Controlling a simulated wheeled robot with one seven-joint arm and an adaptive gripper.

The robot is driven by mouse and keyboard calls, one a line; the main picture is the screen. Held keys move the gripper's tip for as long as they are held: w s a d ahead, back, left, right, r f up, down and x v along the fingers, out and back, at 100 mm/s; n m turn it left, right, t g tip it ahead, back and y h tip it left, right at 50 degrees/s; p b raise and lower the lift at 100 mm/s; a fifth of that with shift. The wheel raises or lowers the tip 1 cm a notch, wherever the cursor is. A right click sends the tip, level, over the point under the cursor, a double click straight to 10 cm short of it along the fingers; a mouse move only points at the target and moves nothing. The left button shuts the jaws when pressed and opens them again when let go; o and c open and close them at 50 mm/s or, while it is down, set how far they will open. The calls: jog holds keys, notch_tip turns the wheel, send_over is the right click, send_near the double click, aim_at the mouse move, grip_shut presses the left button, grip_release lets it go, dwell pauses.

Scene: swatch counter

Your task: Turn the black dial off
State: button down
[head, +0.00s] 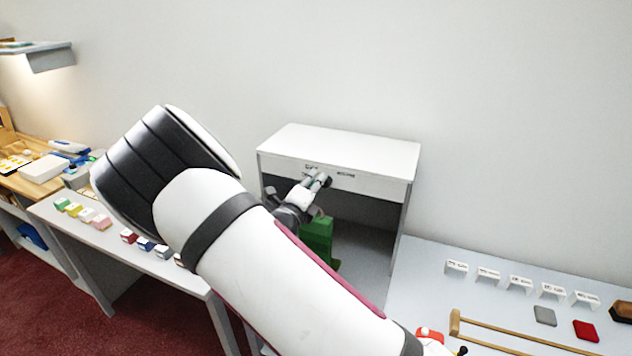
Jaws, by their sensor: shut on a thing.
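A white light booth (340,145) with an open front stands against the wall, and its front panel (380,183) carries small dark markings. My gripper (318,181) is at this panel, left of its middle, with its fingers shut on the black dial. The fingers cover the dial, so its pointer and setting cannot be read. My arm reaches up from the lower right and bends back to the panel.
A green object (318,238) stands inside the booth, partly behind my arm. Right of it, a grey counter (425,290) holds several small white label stands, a wooden frame (500,347), a grey swatch (545,316) and a red swatch (586,331). Colored blocks line the left counter.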

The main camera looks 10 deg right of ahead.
jog(key=shift+s+a+f+n, duration=0.1)
jog(key=shift+f+n, duration=0.65)
jog(key=shift+n, duration=0.45)
jog(key=c, duration=1.3)
grip_release()
jog(key=shift+r, duration=0.25)
notch_tip(320, 180, up, 10)
jog(key=shift+c, duration=0.2)
